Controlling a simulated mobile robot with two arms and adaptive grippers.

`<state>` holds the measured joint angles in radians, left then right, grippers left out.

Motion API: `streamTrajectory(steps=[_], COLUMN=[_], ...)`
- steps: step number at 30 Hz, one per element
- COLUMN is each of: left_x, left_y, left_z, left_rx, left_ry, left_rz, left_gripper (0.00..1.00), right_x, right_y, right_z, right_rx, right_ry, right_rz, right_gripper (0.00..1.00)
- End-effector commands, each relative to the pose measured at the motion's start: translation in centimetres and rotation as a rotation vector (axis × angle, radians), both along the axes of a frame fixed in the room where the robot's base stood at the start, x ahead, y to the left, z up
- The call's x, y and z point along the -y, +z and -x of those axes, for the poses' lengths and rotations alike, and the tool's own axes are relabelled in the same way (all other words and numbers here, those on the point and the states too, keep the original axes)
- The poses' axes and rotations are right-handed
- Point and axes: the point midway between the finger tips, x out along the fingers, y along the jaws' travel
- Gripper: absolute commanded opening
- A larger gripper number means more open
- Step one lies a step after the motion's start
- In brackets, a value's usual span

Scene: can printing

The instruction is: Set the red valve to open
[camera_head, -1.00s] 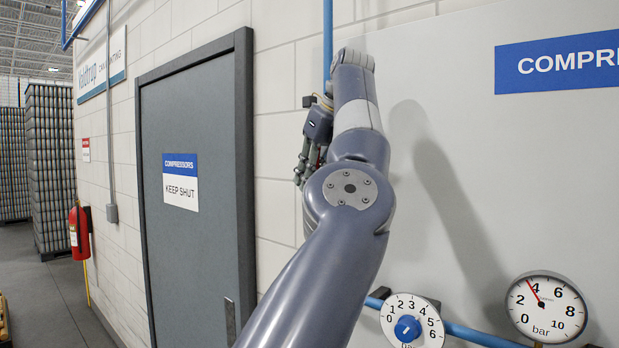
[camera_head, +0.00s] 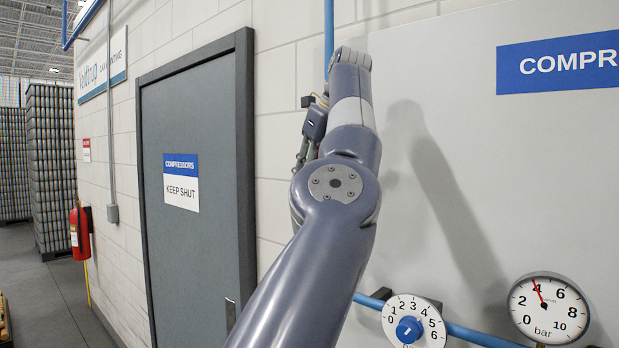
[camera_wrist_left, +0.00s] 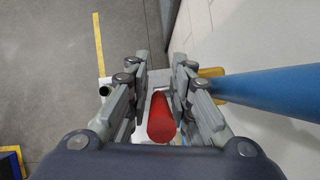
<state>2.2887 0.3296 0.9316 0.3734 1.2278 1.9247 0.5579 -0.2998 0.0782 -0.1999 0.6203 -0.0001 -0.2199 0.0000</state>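The red valve handle (camera_wrist_left: 160,118) shows in the left wrist view as a red rounded bar, seen end on. My left gripper (camera_wrist_left: 161,62) has its fingers apart, one on each side of the handle, with gaps visible beside it. In the head view my left gripper (camera_head: 308,150) is mostly hidden behind my own forearm, near the blue vertical pipe. The valve is hidden there, so its setting cannot be told. My right gripper is in no view.
A blue pipe (camera_wrist_left: 265,84) runs close to the right of the fingers in the wrist view. A pressure gauge (camera_head: 548,309) and a blue-knobbed dial (camera_head: 410,330) are low on the wall panel. A grey door (camera_head: 195,240) is to the left.

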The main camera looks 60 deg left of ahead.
Motion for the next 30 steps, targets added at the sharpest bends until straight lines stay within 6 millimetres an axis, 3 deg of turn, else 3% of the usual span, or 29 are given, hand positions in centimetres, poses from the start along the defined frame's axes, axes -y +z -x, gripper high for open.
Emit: streamTrajectory(steps=[16, 30], left_x=[0.6, 3.8], left_y=[1.1, 1.0], left_z=[-0.1, -0.6], left_rx=[0.001, 0.001], left_ry=[-0.002, -0.001], left_rz=[-0.001, -0.001], left_gripper=[0.21, 0.21], right_x=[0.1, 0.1], right_y=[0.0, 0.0], right_z=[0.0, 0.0], right_rx=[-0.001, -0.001], right_ry=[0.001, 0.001], right_rz=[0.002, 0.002], right_gripper=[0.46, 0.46])
